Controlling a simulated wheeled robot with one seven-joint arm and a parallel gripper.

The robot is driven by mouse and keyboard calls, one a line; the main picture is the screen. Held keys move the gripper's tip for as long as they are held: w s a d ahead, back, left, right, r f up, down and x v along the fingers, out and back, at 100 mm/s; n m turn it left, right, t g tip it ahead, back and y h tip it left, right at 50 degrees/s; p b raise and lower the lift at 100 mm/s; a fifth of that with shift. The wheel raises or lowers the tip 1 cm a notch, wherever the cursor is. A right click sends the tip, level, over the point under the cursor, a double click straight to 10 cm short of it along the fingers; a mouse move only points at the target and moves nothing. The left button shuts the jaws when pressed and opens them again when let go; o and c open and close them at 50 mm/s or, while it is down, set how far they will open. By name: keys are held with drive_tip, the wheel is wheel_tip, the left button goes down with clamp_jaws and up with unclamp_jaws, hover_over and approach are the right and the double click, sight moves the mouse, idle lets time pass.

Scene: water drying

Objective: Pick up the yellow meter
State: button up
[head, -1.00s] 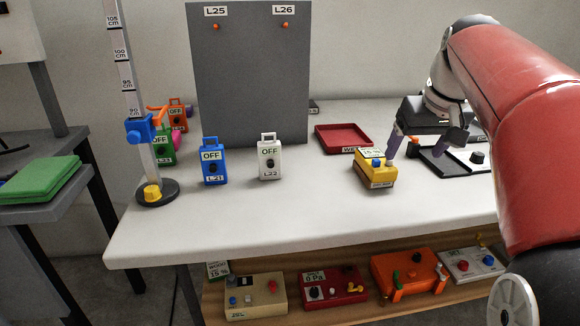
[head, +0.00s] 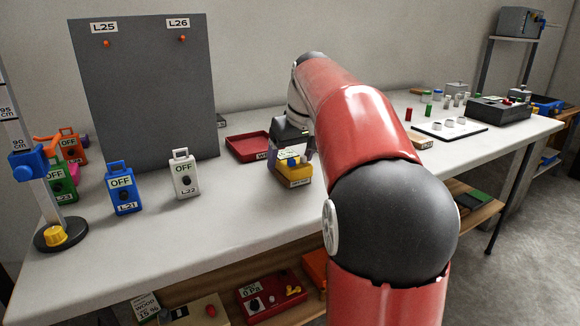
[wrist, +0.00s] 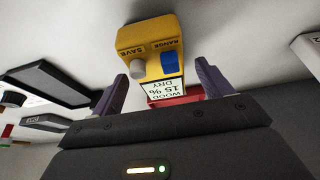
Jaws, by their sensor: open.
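The yellow meter (head: 292,169) stands on the white table near its middle, partly behind my arm in the head view. In the wrist view the meter (wrist: 150,50) shows a grey SAVE knob, a blue RANGE knob and a display reading "WOOD 15 % DRY". My gripper (wrist: 164,88) is open, with one purple finger on each side of the meter's near end. I cannot tell whether either finger touches it.
A red tray (head: 248,147) lies just behind the meter. A white L22 lockout box (head: 185,175) and a blue L21 box (head: 122,190) stand to the left, before a grey board (head: 150,90). A black-edged tray (head: 450,129) lies to the right.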

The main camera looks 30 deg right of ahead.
drive_tip(key=c, duration=1.3)
drive_tip(key=shift+r, duration=0.1)
drive_tip(key=shift+r, duration=0.1)
drive_tip(key=shift+r+p, duration=2.85)
drive_tip(key=shift+r, duration=7)
